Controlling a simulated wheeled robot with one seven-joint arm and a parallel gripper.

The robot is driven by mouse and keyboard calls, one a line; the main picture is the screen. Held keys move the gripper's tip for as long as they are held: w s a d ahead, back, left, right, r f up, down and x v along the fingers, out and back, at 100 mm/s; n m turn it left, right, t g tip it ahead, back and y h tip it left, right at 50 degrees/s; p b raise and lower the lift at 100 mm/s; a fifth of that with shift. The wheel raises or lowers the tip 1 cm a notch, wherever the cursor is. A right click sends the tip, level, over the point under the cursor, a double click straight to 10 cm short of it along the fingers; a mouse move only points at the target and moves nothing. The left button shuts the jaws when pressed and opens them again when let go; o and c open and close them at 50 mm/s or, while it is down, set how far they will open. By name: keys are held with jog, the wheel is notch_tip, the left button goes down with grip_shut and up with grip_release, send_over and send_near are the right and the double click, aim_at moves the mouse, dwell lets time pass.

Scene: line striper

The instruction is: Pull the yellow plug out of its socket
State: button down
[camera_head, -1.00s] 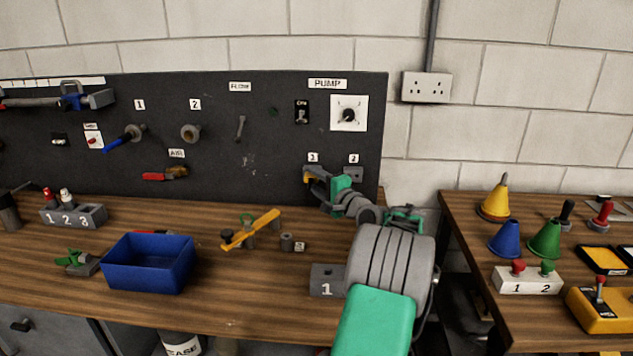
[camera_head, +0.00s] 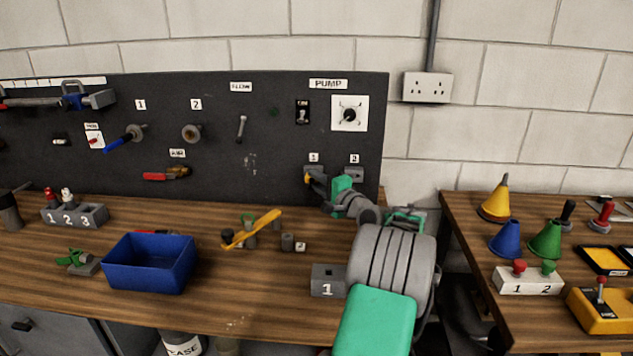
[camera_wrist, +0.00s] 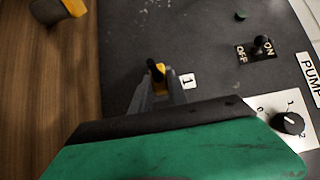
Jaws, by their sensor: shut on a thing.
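The yellow plug (camera_head: 307,179) is at the socket marked 1 (camera_head: 312,169), low on the right of the dark panel. Only a small yellow part shows, as my gripper (camera_head: 317,183) covers the rest. In the wrist view my gripper (camera_wrist: 158,85) is shut on the yellow plug (camera_wrist: 161,71), which has a black end beside the label 1. How deep the plug sits in the socket is hidden.
A second socket (camera_head: 354,173), marked 2, is just right of my gripper. The pump knob (camera_head: 349,114) and switch (camera_head: 303,112) are above. A grey block marked 1 (camera_head: 327,281) and a yellow-handled valve (camera_head: 252,229) stand on the bench below.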

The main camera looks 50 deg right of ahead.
jog(key=shift+a, duration=0.1)
jog(key=shift+s+a, duration=0.3)
jog(key=shift+s, duration=0.05)
jog(key=shift+a, duration=0.1)
jog(key=shift+s+a, duration=1.1)
jog(key=shift+a, duration=0.25)
